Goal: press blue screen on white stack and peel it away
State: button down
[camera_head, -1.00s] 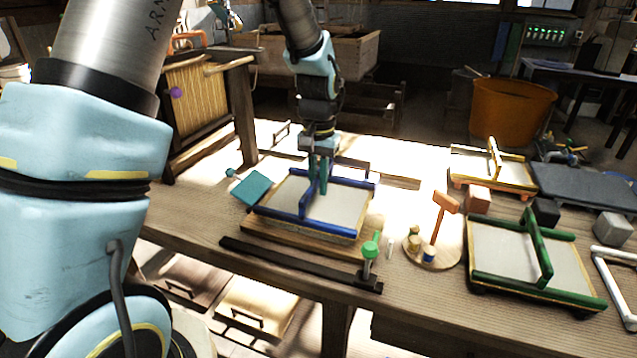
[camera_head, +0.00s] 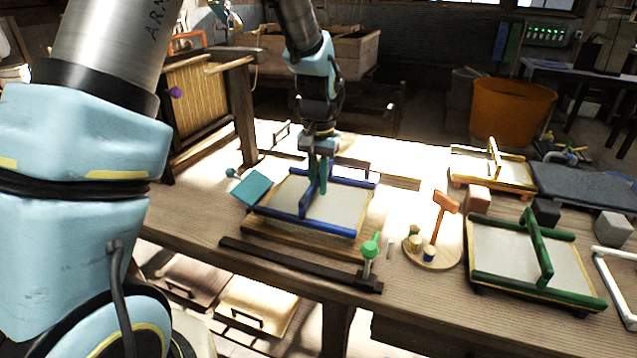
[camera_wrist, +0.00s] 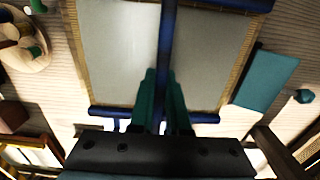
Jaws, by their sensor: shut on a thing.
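The blue screen (camera_head: 340,206) is a blue-barred frame with a pale mesh and a blue middle bar. It lies over a wooden board (camera_head: 290,240) on the bench. My gripper (camera_head: 318,185) comes down from above with its teal fingers shut on the middle bar. In the wrist view, my gripper (camera_wrist: 162,105) has a finger on each side of the bar, and the blue screen (camera_wrist: 115,60) fills the middle. I cannot make out the white stack; whatever lies under the screen is hidden.
A round wooden stand (camera_head: 432,252) with a mallet, a green-barred screen (camera_head: 530,250) and a yellow-barred screen (camera_head: 495,168) stand to the right.

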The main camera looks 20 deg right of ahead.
jog(key=shift+f, duration=0.85)
dwell(1.6)
jog(key=shift+r, duration=0.1)
jog(key=shift+r+p, duration=0.75)
jog(key=shift+r, duration=0.4)
jog(key=shift+r, duration=0.1)
jog(key=shift+r+p, duration=2.85)
jog(key=shift+r, duration=0.6)
jog(key=shift+r, duration=0.1)
